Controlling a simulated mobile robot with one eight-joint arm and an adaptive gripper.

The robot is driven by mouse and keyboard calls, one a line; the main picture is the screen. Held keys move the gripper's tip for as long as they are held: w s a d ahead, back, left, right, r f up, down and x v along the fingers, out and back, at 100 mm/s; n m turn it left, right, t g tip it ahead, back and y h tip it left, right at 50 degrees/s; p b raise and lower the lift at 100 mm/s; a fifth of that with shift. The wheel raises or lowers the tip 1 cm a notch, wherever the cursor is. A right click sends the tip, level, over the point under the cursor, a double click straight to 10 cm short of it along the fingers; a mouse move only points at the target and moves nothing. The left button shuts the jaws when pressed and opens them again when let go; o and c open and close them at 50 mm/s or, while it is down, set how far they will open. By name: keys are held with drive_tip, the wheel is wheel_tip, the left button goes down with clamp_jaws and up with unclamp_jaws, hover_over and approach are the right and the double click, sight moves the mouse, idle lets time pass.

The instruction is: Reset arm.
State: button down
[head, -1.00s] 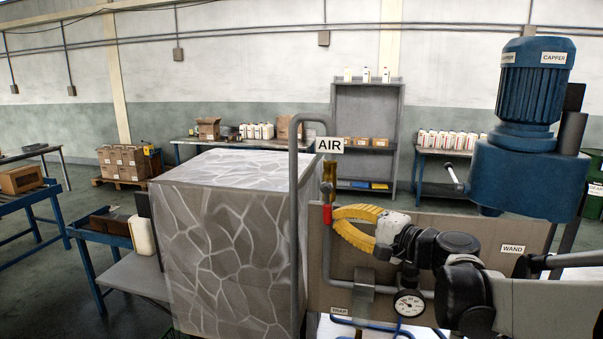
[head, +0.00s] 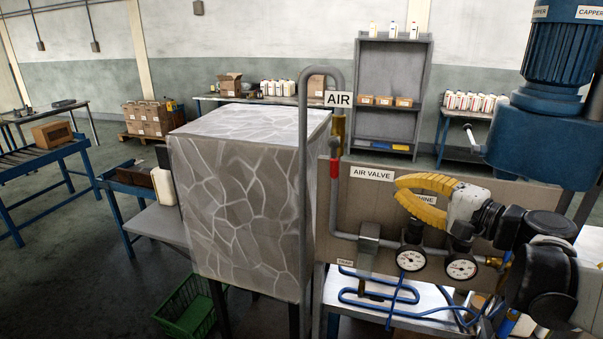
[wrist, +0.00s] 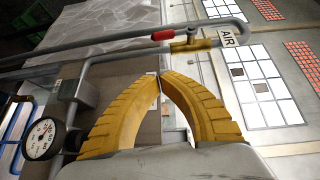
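My gripper (head: 398,187) has two yellow ribbed fingers that meet at their tips, with nothing seen between them. It is in front of the upright board with the AIR VALVE label (head: 372,173), to the right of the air valve with its red handle (head: 334,168). In the wrist view the closed fingertips (wrist: 160,75) point toward the pipe, apart from the red handle (wrist: 163,35) and brass valve (wrist: 193,45). My arm comes in from the right and hides part of the board.
A large grey box with white vein lines (head: 235,215) stands left of the pipe (head: 303,190). Two gauges (head: 411,258) (head: 461,268) and blue hoses lie below my gripper. A blue motor unit (head: 545,135) hangs at right. A green crate (head: 190,310) sits low at left.

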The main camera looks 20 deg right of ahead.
drive_tip(key=s+a+f+n+g+h+b, duration=0.1)
drive_tip(key=s+a+f+n+g+b, duration=0.2)
drive_tip(key=a+f, duration=0.6)
drive_tip(key=s+a+f+n+g+b, duration=0.2)
drive_tip(key=a+f+n+g+b, duration=0.15)
drive_tip(key=a+f+b, duration=0.55)
drive_tip(key=s+f+n+g+h+b, duration=0.2)
drive_tip(key=s+f+n+h, duration=0.3)
drive_tip(key=f, duration=0.8)
drive_tip(key=s+n+b, duration=0.1)
drive_tip(key=s, duration=0.1)
drive_tip(key=shift+s+d+f, duration=0.3)
drive_tip(key=shift+s+f, duration=0.05)
drive_tip(key=shift+f, duration=0.05)
